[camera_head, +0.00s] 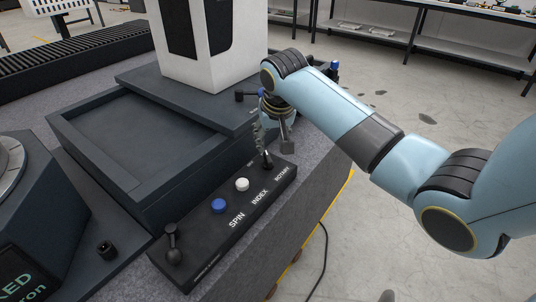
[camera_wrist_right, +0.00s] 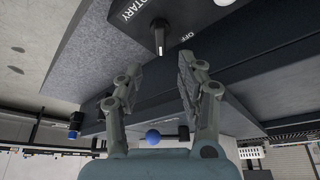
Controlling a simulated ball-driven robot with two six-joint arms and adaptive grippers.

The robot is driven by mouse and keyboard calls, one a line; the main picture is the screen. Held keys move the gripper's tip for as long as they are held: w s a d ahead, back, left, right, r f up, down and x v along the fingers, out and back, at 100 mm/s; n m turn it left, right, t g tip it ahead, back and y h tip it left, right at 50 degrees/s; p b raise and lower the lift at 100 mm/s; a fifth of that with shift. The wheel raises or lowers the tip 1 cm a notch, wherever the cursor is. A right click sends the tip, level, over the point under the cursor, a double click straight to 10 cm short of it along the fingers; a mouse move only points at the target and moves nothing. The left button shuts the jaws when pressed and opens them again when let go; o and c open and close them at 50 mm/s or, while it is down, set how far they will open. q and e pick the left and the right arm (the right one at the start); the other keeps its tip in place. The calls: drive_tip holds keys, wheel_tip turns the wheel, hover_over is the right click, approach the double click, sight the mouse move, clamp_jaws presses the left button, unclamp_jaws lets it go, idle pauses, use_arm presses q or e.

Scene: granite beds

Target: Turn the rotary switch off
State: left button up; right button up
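The rotary switch (camera_head: 267,160) is a small black knob at the far right end of the black control panel (camera_head: 205,245). In the right wrist view the knob (camera_wrist_right: 159,36) has a pale pointer line, with "ROTARY" printed to its left and "OFF" to its right. The pointer line does not point at the "OFF" label. My right gripper (camera_head: 274,147) is just above that end of the panel. In the wrist view its two fingers (camera_wrist_right: 160,68) are apart, with the knob beyond the gap between their tips. Nothing is held. My left gripper is not in view.
The panel also carries a white button (camera_head: 242,184), a blue button (camera_head: 219,206) and a black lever (camera_head: 171,245). A dark open tray (camera_head: 130,140) lies behind the panel. A white machine housing (camera_head: 200,50) stands at the back. Open floor lies to the right.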

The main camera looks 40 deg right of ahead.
sight(268, 155)
drive_tip(key=b+x, duration=0.1)
drive_tip(key=x, duration=0.7)
drive_tip(key=shift+w+f+b, duration=0.2)
drive_tip(key=shift+f+b, duration=0.1)
drive_tip(key=shift+b, duration=0.05)
drive_tip(key=shift+c, duration=0.3)
clamp_jaws()
